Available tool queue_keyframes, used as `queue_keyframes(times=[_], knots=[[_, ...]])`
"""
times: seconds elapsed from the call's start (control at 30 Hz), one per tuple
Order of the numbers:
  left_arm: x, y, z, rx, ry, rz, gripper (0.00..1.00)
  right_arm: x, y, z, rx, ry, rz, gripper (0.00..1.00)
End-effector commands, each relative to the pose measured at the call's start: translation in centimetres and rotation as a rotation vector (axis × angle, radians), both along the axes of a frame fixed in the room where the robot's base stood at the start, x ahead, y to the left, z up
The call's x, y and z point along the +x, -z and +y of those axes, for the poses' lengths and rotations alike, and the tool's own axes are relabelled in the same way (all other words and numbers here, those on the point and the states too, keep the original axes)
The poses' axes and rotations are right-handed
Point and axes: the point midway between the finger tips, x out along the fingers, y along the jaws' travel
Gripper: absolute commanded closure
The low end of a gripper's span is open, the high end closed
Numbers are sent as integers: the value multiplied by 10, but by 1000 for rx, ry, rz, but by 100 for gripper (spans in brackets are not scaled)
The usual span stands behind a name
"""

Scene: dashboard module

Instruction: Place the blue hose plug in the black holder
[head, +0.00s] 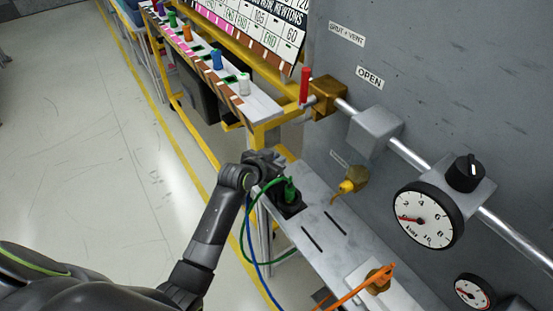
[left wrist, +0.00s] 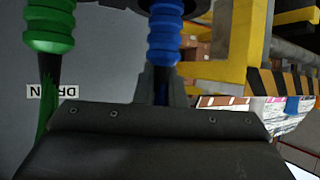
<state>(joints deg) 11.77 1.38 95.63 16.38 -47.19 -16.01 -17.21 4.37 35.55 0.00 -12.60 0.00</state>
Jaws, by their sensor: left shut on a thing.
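My left gripper (head: 268,162) is shut on the blue hose plug, a ribbed blue piece (left wrist: 166,32) between the fingers in the left wrist view. In the head view the gripper hides the plug, and only its blue hose (head: 247,228) shows, hanging below. A green plug (head: 290,190) with a green hose stands in the holder. It also shows in the left wrist view (left wrist: 48,25). I cannot tell whether the blue plug touches the holder. My right gripper is not in view.
A grey panel wall with a pipe, gauge (head: 422,215) and yellow valve fitting (head: 352,181) rises behind the ledge (head: 345,240). An orange lever (head: 378,279) sits on its near end. A yellow-framed rack (head: 258,107) with coloured items stands beyond the gripper.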

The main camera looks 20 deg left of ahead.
Motion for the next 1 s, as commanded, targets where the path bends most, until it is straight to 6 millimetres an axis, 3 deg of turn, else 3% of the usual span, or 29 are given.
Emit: queue_keyframes(times=[0.1,0.13,0.3,0.67,1.0], knots=[[0,3,0,0,0,-1,100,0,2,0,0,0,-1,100],[0,3,0,0,0,0,87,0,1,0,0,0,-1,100],[0,3,0,0,0,0,68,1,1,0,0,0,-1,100],[-1,-2,1,0,0,0,68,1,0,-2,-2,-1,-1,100],[-39,-23,12,1,0,-2,68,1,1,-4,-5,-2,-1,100]])
